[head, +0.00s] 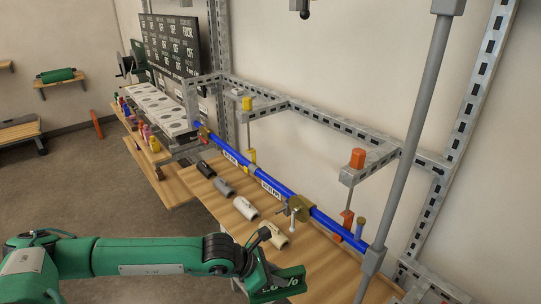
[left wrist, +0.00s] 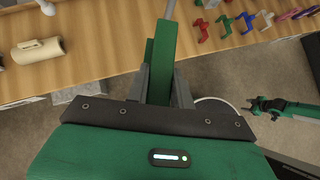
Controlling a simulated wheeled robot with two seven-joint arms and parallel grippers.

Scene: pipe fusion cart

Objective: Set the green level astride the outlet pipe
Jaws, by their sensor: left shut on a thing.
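The green level (left wrist: 160,60) is held between the two grey fingers of my left gripper (left wrist: 160,88) and sticks out beyond them in the left wrist view. In the head view my left gripper (head: 262,272) is low in the middle with the green level (head: 282,289), over the near edge of the bench. The blue pipe (head: 335,226) runs level above the bench, beyond and apart from the gripper. It has two white labels, too small to read, so I cannot tell which section is the outlet. My right gripper (left wrist: 258,103) shows small at the right of the wrist view; its opening is unclear.
A brass clamp (head: 299,206) with a handle holds the pipe. Several couplings, including a beige one (head: 274,236), lie on the wooden bench (head: 222,216). A grey upright post (head: 406,150) stands at the right. Coloured clips (left wrist: 225,24) lie on the bench in the wrist view.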

